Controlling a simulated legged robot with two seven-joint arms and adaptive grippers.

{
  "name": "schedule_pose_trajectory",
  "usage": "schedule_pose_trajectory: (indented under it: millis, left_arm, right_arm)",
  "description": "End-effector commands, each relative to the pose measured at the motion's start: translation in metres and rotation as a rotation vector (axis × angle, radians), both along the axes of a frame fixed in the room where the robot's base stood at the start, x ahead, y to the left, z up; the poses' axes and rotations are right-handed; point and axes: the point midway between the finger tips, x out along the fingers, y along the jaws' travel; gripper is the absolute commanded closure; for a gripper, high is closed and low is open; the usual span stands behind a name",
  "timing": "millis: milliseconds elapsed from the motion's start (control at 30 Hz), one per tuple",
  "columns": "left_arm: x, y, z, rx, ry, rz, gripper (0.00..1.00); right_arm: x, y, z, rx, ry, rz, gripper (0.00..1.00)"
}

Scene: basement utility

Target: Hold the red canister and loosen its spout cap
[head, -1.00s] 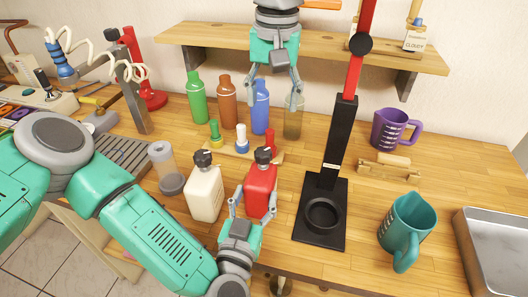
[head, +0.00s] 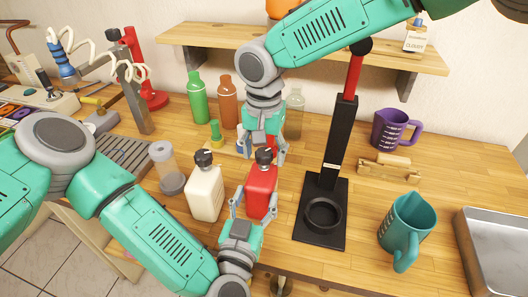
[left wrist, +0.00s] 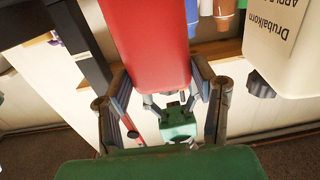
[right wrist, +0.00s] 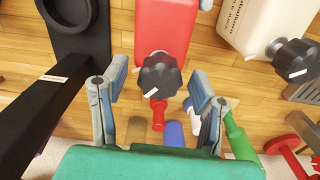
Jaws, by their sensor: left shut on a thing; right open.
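The red canister (head: 261,190) stands upright on the wooden bench, with a black knobbed cap (head: 264,155) on its top. My left gripper (head: 251,207) is shut on the canister's lower body from the front; the left wrist view shows its fingers on both sides of the red body (left wrist: 146,45). My right gripper (head: 265,152) is open and comes down from above and behind the cap. In the right wrist view the black cap (right wrist: 160,75) lies between and just beyond the open fingers (right wrist: 158,95), apart from them.
A cream canister (head: 205,190) with a black cap stands close on the left. A black stand with a red lever (head: 335,150) rises close on the right. Several coloured bottles (head: 196,98) stand behind. A teal jug (head: 405,225) is farther right.

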Motion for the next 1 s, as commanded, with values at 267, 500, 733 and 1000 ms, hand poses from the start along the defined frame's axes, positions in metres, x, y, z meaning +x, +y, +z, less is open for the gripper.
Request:
schedule_pose_trajectory:
  millis: [267,500,733,1000]
  left_arm:
    - [0.0002,0.0003,0.0003,0.000,-0.001,0.001,0.96]
    - [0.0002,0.0001,0.0003,0.000,-0.001,0.001,0.96]
    - [0.0003,0.0001,0.0004,-0.001,-0.001,0.001,0.96]
    - [0.0003,0.0000,0.0005,-0.001,-0.001,0.001,0.96]
  right_arm:
    - [0.0002,-0.0001,-0.0014,0.001,-0.001,0.000,0.46]
    - [0.0002,-0.0002,-0.0013,0.000,0.000,0.000,0.96]
    - [0.0002,-0.0001,-0.0012,0.000,-0.001,0.021,0.96]
    - [0.0005,-0.0006,-0.0008,-0.002,-0.002,0.153,0.96]
